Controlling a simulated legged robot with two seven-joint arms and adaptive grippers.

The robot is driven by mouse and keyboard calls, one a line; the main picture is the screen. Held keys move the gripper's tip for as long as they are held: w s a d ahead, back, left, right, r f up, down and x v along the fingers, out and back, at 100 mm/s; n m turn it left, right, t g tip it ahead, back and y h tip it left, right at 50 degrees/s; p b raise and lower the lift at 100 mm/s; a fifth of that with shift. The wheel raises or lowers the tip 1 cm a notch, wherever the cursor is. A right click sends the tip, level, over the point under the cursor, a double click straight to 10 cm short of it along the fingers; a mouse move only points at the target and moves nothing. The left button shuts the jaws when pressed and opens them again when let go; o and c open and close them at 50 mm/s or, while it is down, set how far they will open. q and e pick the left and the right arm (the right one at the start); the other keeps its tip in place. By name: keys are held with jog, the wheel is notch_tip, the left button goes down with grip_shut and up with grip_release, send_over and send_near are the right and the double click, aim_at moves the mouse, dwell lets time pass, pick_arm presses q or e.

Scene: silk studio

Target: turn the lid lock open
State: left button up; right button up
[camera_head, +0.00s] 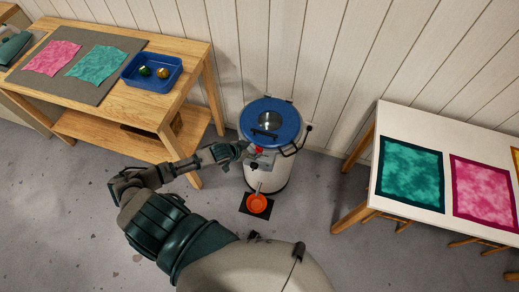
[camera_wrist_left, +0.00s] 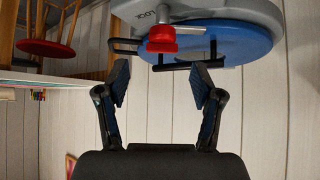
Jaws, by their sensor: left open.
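A white cylindrical pot (camera_head: 268,179) with a blue lid (camera_head: 287,114) stands on the floor by the wall. The lid lock shows as a red knob (camera_head: 259,150) on the pot's front. In the left wrist view the red knob (camera_wrist_left: 162,40) sits on a grey panel (camera_wrist_left: 225,12) with dark lettering, beside the blue lid (camera_wrist_left: 228,42). My left gripper (camera_head: 243,149) is just left of the knob in the head view. In the wrist view its two fingers (camera_wrist_left: 161,84) are spread and empty, with the knob ahead of them and apart from them. My right gripper is not in view.
A wooden table (camera_head: 148,107) at left holds cloths and a blue tray (camera_head: 134,82). A white-topped table (camera_head: 395,203) at right holds dyed cloths. Black handles flank the lid.

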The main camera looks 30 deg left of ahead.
aim_at(258, 148)
pick_arm(q)
jog(key=x, duration=0.5)
jog(key=shift+a+b, duration=0.1)
jog(key=shift+b, duration=0.3)
jog(key=shift+w+a+f, duration=0.1)
jog(key=shift+w+f, duration=0.3)
jog(key=shift+f, duration=0.15)
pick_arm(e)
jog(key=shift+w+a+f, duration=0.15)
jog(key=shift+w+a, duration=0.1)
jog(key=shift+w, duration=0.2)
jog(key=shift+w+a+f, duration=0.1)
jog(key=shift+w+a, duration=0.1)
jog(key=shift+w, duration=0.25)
